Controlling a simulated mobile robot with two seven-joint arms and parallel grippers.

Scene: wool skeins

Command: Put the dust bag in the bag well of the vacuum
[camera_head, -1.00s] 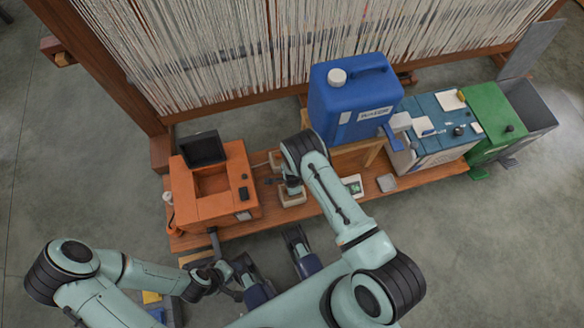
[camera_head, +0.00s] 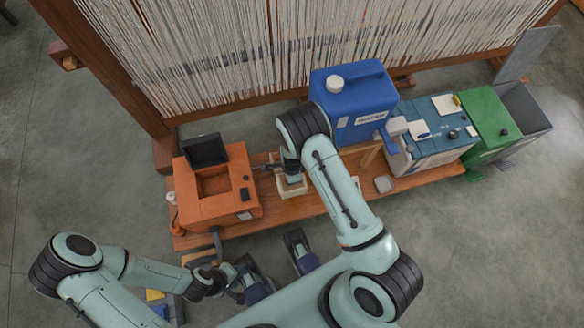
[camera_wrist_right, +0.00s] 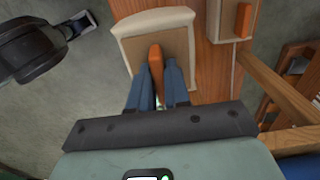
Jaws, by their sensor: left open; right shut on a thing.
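The orange vacuum (camera_head: 190,212) stands at the left end of the wooden bench, its dark lid (camera_head: 205,149) up. Its square bag well (camera_head: 214,184) is open at the top. The dust bag (camera_head: 291,187) is cream with a brown face and an orange tab, right of the vacuum. My right gripper (camera_head: 290,172) is above it; the right wrist view shows its blue fingers shut on the tab, with the bag (camera_wrist_right: 182,42) beyond them. I cannot tell whether the bag touches the bench. My left gripper (camera_head: 235,283) is open and empty, in front of the bench.
A second cream piece with an orange tab (camera_wrist_right: 243,20) lies nearby. A blue water can (camera_head: 350,100), a blue-and-white box (camera_head: 440,130) and a green bin (camera_head: 490,120) stand to the right. A loom with white threads (camera_head: 250,50) runs behind. A grey pad (camera_head: 384,184) lies on the bench.

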